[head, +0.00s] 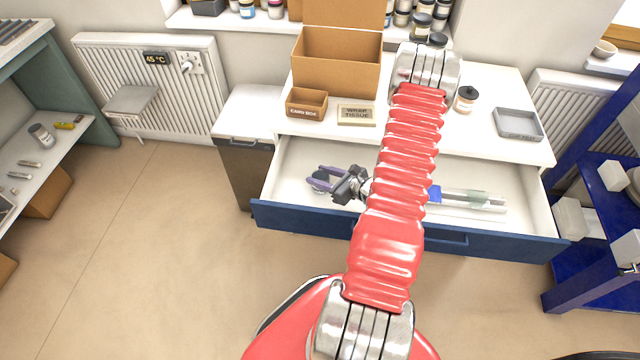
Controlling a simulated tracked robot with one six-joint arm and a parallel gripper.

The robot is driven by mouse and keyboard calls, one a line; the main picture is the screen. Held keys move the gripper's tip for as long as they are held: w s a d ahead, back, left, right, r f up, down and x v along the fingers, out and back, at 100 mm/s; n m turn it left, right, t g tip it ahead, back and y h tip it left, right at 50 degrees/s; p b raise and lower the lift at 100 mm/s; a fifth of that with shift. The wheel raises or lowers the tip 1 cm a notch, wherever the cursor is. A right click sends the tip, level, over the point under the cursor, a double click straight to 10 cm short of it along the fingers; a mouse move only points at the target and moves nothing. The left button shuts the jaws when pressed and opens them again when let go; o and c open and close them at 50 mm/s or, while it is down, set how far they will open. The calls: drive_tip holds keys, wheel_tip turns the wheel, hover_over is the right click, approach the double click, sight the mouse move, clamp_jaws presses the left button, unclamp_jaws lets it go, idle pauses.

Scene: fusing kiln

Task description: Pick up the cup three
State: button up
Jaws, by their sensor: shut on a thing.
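My gripper (318,181) is low inside the open drawer, toward its left end. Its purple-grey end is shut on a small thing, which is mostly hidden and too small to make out. I cannot tell whether it is cup three, as no label shows. My red sleeved arm crosses the picture and covers the middle of the drawer. The drawer (290,215) has a blue front and a pale inside.
In the drawer's right part lie long pale strips (470,198) and a blue piece (434,193). A blue rack (575,240) stands right.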

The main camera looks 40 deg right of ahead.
drive_tip(key=shift+r, duration=0.1)
drive_tip(key=shift+c, duration=0.3)
wheel_tip(320, 180, up, 10)
idle(0.6)
idle(0.5)
